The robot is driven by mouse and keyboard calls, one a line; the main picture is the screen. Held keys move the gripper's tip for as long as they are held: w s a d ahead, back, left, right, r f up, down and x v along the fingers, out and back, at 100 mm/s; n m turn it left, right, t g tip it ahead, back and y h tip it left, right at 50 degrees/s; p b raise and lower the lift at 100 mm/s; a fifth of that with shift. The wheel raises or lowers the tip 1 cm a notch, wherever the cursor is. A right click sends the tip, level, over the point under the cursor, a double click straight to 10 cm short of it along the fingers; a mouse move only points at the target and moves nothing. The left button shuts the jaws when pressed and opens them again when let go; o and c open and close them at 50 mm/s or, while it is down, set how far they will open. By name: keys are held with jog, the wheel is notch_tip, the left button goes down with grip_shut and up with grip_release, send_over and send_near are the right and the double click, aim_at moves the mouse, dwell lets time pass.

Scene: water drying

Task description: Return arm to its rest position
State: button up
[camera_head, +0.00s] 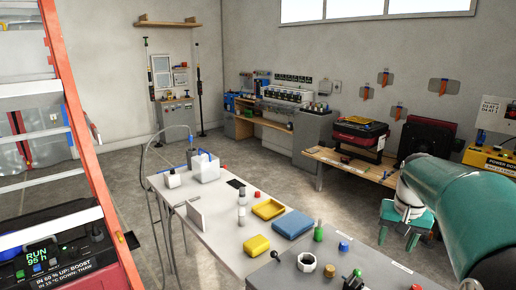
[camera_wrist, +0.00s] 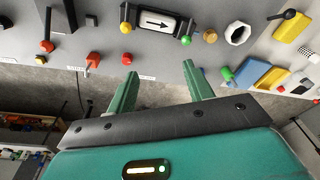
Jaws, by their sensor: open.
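My gripper (camera_wrist: 161,92) shows in the wrist view with its two green fingers spread apart and nothing between them. The grey table (camera_wrist: 150,55) with several small objects lies beyond the fingertips. In the head view, my teal arm reaches in from the right edge, beside the grey end of the table (camera_head: 386,272).
The table carries a yellow box (camera_head: 256,245), a yellow tray (camera_head: 268,209), a blue block (camera_head: 292,224), a white nut-shaped piece (camera_head: 306,262) and a white container (camera_head: 205,167). An orange-framed rack (camera_head: 88,150) stands left. Benches line the back wall. Floor behind the table is clear.

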jog(key=s+a+r+n+t, duration=0.2)
jog(key=s+a+r+n, duration=0.1)
jog(key=s+a, duration=0.95)
jog(key=s+a+f+n+t, duration=0.1)
jog(key=s+a+f+n, duration=0.1)
jog(key=s+a, duration=0.6)
jog(key=shift+s+a+f+t+y, duration=0.15)
jog(key=shift+a+f+t+y, duration=0.2)
jog(key=shift+f, duration=0.55)
